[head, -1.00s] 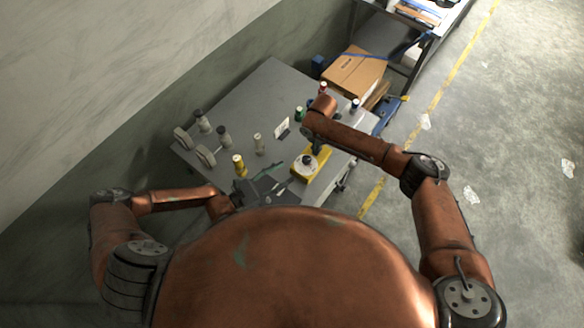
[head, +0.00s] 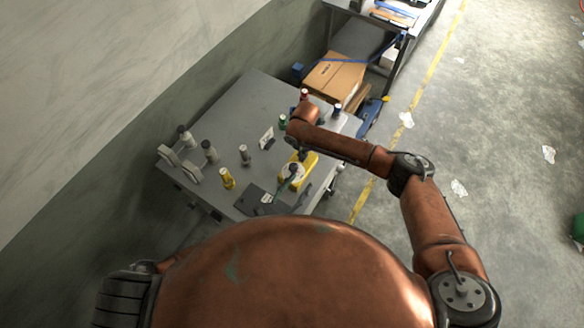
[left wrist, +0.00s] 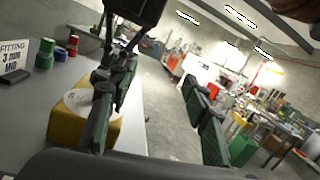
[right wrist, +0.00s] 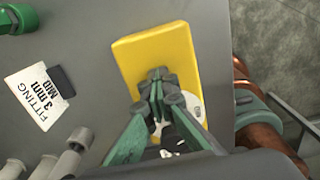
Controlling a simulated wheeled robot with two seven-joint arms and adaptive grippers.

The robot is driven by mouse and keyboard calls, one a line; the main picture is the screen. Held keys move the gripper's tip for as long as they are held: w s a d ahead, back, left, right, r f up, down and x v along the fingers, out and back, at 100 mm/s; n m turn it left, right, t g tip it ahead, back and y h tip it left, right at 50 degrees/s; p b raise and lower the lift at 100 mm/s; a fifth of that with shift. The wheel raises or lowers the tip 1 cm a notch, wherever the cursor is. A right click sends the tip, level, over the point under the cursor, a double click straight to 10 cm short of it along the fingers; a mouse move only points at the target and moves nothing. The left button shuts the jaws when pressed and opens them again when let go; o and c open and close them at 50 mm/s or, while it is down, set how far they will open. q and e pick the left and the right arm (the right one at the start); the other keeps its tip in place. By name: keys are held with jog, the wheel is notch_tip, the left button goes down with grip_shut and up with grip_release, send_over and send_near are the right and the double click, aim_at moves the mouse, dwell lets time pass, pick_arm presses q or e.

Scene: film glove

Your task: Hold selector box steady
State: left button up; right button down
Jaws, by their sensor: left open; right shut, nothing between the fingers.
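The selector box is a yellow block with a round white dial. It lies on the grey table in the head view (head: 309,162), in the left wrist view (left wrist: 66,128) and in the right wrist view (right wrist: 150,50). My right gripper (right wrist: 158,76) is shut and empty, its fingertips over the box beside the dial, which it partly hides; I cannot tell whether it touches. My left gripper (left wrist: 150,92) is open and empty. In the left wrist view one finger overlaps the box's side and the other is over open floor. I cannot make it out clearly in the head view.
The table (head: 240,105) also bears a sign card (head: 266,138), a yellow bottle (head: 227,178), grey fittings (head: 209,151), green (head: 283,121) and red (head: 304,95) pieces. A cardboard box (head: 334,76) stands beyond the table.

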aim_at(294, 167)
pick_arm(q)
notch_tip(294, 167, down, 4)
jog(key=s+a+n+t+y, duration=0.25)
jog(key=n+y, duration=0.25)
jog(key=y, duration=0.6)
jog(key=shift+g, duration=0.35)
jog(key=w, duration=1.1)
jog(key=shift+w+d+r, duration=0.1)
jog(key=shift+w+d, duration=0.1)
jog(key=shift+c, duration=0.2)
jog(key=c, duration=1.2)
